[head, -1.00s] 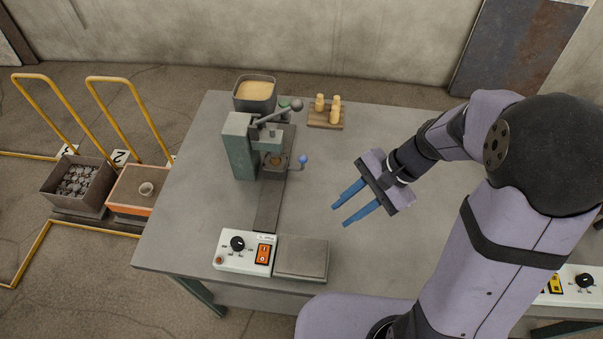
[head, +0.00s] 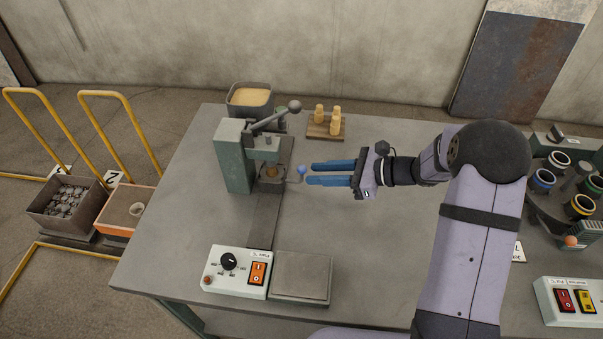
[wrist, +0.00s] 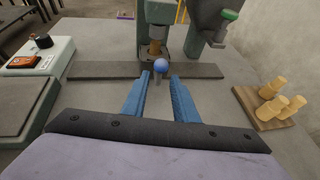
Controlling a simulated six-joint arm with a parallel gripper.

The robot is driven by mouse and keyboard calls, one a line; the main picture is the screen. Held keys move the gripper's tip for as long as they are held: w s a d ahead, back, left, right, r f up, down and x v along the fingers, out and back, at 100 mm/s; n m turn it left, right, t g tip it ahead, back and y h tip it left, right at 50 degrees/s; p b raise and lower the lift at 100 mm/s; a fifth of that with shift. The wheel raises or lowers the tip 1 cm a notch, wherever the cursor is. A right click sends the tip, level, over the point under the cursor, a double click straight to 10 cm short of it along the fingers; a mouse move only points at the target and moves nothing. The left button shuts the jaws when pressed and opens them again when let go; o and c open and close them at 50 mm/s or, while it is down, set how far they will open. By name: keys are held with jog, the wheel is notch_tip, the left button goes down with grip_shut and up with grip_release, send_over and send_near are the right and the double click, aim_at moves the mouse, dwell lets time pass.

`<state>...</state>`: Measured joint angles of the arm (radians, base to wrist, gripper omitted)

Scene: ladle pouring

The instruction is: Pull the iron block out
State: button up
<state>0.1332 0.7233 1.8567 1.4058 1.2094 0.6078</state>
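The iron block (head: 272,184) is a small dark block under the head of the green press (head: 233,158). A tan round piece (head: 271,172) shows in its top. A short rod with a blue ball (head: 301,170) sticks out from its right side. My gripper (head: 310,174) points left at the ball, with its two blue fingers apart. In the wrist view the blue ball (wrist: 161,66) stands just beyond and between the fingertips (wrist: 159,75). Nothing is held. The block is partly hidden behind the ball in the wrist view.
A dark rail strip (head: 262,222) runs along the table under the press. A control box (head: 236,271) and a grey plate (head: 302,277) stand at the front. A wooden board (head: 326,128) with tan pieces and a sand-filled bin (head: 250,97) are behind. The table right of the press is clear.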

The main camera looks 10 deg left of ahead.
aim_at(301, 174)
jog(key=shift+p+x, duration=0.5)
jog(key=shift+x, duration=2.3)
jog(key=shift+c, duration=0.6)
grip_shut()
